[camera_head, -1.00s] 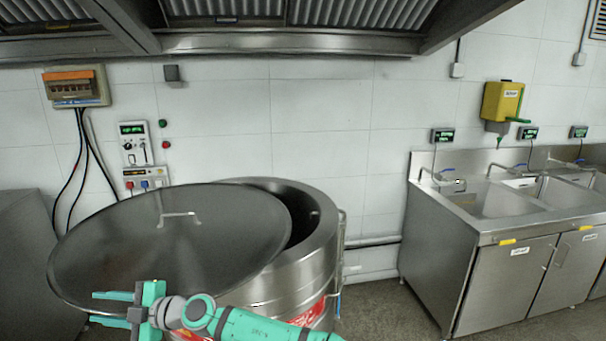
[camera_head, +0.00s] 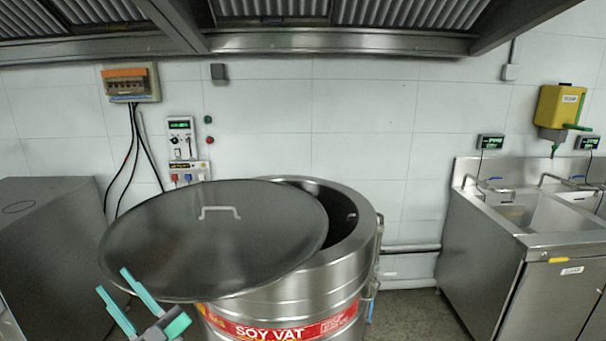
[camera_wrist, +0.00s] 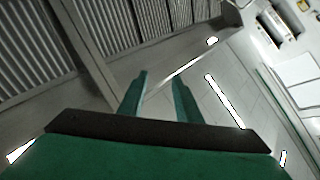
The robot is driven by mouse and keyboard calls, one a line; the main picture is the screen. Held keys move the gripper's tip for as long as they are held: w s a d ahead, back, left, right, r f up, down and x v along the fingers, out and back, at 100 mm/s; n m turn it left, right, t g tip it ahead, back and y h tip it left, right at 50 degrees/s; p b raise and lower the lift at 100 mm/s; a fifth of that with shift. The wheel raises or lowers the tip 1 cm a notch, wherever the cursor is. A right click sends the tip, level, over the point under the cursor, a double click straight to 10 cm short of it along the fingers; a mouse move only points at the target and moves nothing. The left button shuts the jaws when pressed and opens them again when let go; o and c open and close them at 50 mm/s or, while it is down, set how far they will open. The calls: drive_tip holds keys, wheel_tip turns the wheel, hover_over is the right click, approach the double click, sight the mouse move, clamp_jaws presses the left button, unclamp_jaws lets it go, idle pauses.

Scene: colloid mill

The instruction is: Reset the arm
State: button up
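My gripper (camera_head: 122,299) is at the lower left of the head view, in front of the soy vat and below the left edge of its lid. Its two teal fingers stand apart with nothing between them. They also show apart in the wrist view (camera_wrist: 160,90), pointing toward the wall and ceiling hood. Most of my arm is out of the head view.
The steel soy vat (camera_head: 345,275) stands close by, with a red label. Its round lid (camera_head: 240,245) sits slid to the left, leaving the right side of the opening uncovered. A steel cabinet (camera_head: 50,240) is at the left. Sinks (camera_head: 530,210) are at the right.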

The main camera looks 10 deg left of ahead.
drive_tip(key=s+d+f+m+t+h, duration=0.3)
drive_tip(key=d+f+m+t+h, duration=0.4)
drive_tip(key=d+f+m+h, duration=0.45)
drive_tip(key=s+d+f+m+t+h, duration=0.3)
drive_tip(key=d+f+m+t+h, duration=0.55)
drive_tip(key=d, duration=0.55)
drive_tip(key=s+d+f+g+h, duration=0.2)
drive_tip(key=s+d+f, duration=0.4)
drive_tip(key=s+d, duration=0.4)
drive_tip(key=s+d+f+g+h, duration=0.2)
drive_tip(key=s+d+f+g, duration=0.3)
drive_tip(key=s+d, duration=0.5)
drive_tip(key=shift+s+d+f+n+h, duration=0.3)
drive_tip(key=shift+s+f, duration=0.4)
drive_tip(key=shift+s, duration=0.65)
drive_tip(key=shift+s, duration=0.1)
